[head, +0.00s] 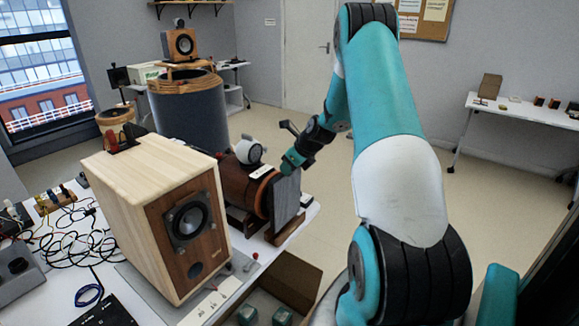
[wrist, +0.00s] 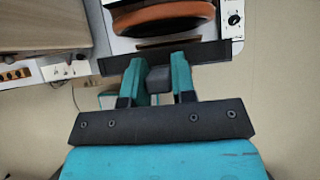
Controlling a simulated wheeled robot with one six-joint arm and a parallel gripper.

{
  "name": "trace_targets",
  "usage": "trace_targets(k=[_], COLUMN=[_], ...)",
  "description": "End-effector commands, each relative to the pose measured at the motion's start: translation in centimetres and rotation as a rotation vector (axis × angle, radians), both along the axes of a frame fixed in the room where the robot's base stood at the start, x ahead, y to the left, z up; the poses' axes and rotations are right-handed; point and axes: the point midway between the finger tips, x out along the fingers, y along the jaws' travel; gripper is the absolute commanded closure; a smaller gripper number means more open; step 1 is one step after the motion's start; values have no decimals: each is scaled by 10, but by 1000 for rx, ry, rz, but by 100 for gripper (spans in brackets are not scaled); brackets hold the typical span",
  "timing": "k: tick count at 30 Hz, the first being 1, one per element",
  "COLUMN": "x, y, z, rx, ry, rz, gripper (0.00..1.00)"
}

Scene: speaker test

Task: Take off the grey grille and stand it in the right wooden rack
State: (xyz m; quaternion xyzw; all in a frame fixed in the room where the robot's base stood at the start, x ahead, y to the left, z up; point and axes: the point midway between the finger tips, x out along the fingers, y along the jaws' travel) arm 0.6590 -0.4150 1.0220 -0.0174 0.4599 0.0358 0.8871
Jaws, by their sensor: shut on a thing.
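The grey grille (head: 287,201) is an upright, flat panel in front of the orange-rimmed end of a brown drum (head: 246,184) in the head view. In the wrist view the grille (wrist: 205,53) shows edge-on as a dark bar. My gripper (head: 287,166) is at the grille's top edge. Its teal fingers (wrist: 158,80) are shut on a small dark block at the grille. A gap shows between grille and orange rim (wrist: 165,20) in the wrist view. A wooden rack (head: 289,232) is low beside the grille; whether they touch is unclear.
An open cardboard box (head: 293,277) is below the table's front edge. Open floor lies to the right, beyond my arm.

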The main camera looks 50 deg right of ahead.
Motion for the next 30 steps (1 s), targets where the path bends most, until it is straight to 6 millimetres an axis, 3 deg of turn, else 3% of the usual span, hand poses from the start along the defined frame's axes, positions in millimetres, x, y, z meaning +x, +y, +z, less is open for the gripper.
trace_targets(k=[30], x=[0], y=[0], z=[-15], rx=[0], ry=[-1], rz=[0], gripper=[100])
